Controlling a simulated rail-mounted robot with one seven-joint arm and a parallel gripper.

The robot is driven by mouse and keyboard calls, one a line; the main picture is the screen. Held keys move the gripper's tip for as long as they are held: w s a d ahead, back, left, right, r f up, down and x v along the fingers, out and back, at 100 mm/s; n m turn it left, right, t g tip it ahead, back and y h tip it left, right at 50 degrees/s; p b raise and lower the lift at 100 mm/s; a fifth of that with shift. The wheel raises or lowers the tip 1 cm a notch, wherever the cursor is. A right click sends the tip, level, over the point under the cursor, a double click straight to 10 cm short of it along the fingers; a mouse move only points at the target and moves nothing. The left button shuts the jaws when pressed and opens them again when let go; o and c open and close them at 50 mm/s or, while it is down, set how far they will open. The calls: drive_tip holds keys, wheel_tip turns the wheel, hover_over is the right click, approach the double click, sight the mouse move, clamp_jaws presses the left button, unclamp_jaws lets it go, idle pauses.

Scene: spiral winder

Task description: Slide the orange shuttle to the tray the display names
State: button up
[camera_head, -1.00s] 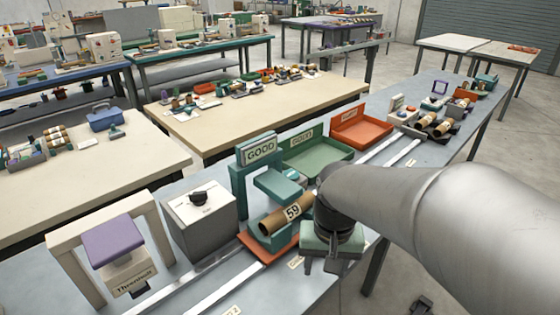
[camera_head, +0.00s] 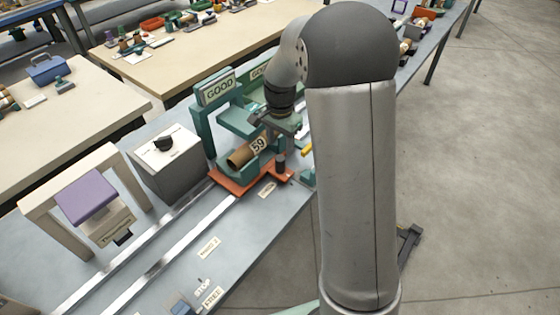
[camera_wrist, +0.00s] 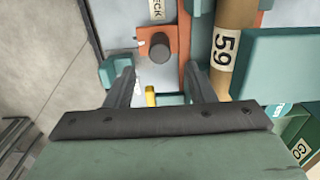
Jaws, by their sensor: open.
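The orange shuttle (camera_head: 228,182) sits on the rails below the display (camera_head: 219,88), which reads GOOD. Its teal cradle carries a brown cardboard tube (camera_head: 238,157) labelled 59. A dark round knob (camera_wrist: 160,50) stands on the shuttle's orange tab (camera_wrist: 146,37). My gripper (camera_wrist: 160,70) is open and empty, with the knob just beyond and between its fingertips in the wrist view. In the head view my gripper (camera_head: 283,138) is above the shuttle's near right side. A green tray (camera_head: 262,86) is behind, partly hidden by my arm.
Two metal rails (camera_head: 150,262) run along the grey bench. A grey box with a black dial (camera_head: 167,160) and a beige frame with a purple block (camera_head: 85,198) stand left of the shuttle. A small yellow item (camera_wrist: 151,96) shows below the fingers.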

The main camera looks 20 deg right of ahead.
sight(280, 158)
wheel_tip(280, 158, down, 9)
drive_tip(key=shift+f+p, duration=0.15)
drive_tip(key=shift+p, duration=0.3)
clamp_jaws()
